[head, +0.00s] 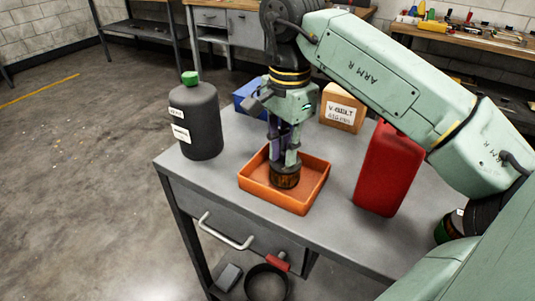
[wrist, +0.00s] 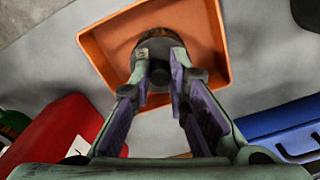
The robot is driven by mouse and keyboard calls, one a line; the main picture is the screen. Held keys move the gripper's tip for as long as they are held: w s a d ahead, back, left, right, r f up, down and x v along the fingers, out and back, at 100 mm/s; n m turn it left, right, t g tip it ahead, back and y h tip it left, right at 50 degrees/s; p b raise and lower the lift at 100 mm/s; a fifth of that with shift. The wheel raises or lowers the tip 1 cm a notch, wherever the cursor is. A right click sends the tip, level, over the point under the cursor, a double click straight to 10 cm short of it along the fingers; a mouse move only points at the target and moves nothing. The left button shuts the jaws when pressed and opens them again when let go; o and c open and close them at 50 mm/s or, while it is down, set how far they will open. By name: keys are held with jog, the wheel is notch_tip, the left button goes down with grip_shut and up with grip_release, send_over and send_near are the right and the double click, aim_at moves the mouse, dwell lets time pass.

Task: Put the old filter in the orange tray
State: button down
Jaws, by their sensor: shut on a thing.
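The old filter (head: 285,177) is a short dark cylinder with a brownish, worn side. My gripper (head: 284,160) points down and is shut on its top. The orange tray (head: 309,193) is shallow and square and lies on the grey workbench. The filter is inside the tray's walls, at or just above its floor; I cannot tell whether it touches. In the wrist view, my fingers (wrist: 160,77) close on the dark filter (wrist: 157,42), with the orange tray (wrist: 222,45) around it. The filter's upper end is partly hidden by the fingers.
A dark bottle with a green cap (head: 198,122) stands left of the tray. A red canister (head: 388,170) stands close on the right. A blue box (head: 247,93) and a V-belt box (head: 342,107) are behind. The bench's front left corner is clear.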

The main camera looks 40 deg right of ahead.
jog(key=shift+f, duration=0.25)
jog(key=shift+d, duration=0.1)
jog(key=c, duration=2)
grip_release()
jog(key=shift+f, duration=0.15)
jog(key=o, duration=0.4)
jog(key=shift+o, duration=0.2)
notch_tip(320, 180, up, 12)
jog(key=p, duration=0.8)
jog(key=shift+r, duration=0.2)
